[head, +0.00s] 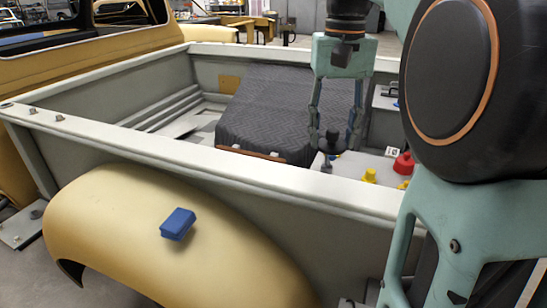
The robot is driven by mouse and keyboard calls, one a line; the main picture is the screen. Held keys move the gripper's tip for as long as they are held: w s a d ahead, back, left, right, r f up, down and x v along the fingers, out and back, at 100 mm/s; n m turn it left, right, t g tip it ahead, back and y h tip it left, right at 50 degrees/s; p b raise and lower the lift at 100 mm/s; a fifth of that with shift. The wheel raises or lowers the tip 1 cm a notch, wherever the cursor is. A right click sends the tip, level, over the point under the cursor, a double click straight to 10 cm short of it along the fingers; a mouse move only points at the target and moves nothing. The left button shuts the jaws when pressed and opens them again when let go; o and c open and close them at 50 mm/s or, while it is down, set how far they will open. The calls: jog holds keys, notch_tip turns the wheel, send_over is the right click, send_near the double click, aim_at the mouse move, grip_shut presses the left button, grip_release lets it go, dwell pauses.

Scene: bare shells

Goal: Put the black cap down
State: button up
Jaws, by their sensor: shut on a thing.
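My gripper (333,135) hangs fingers-down over the truck bed, in the right half of the head view. Its fingers are shut on a small dark thing that looks like the black cap (331,143), low between the fingertips. The fingers partly cover the cap, and its shape is hard to make out. A pale surface lies behind and below it inside the bed; I cannot tell if the cap touches anything.
A red knobbed thing (403,164) and a yellow piece (369,176) stand right of my gripper. A dark quilted cover (265,110) fills the bed's middle. The bed's near wall (200,152) runs in front. A blue block (178,223) sits on the yellow fender (110,215).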

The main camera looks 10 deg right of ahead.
jog(key=shift+w+d, duration=0.1)
jog(key=shift+w, duration=0.1)
jog(key=shift+w+f, duration=0.1)
jog(key=shift+w, duration=0.15)
jog(key=w+a+f+p, duration=0.2)
jog(key=w+a+f, duration=0.1)
jog(key=w+a, duration=0.25)
send_over(277, 173)
jog(key=f, duration=0.3)
jog(key=s+f, duration=0.1)
jog(key=f, duration=0.1)
jog(key=shift+d+f, duration=0.15)
jog(key=shift+d, duration=0.15)
jog(key=shift+w+a+f, duration=0.2)
jog(key=shift+w+f, duration=0.15)
jog(key=shift+f, duration=0.2)
jog(key=shift+w+a+f, duration=0.1)
jog(key=shift+w+f, duration=0.05)
jog(key=shift+f, duration=1.55)
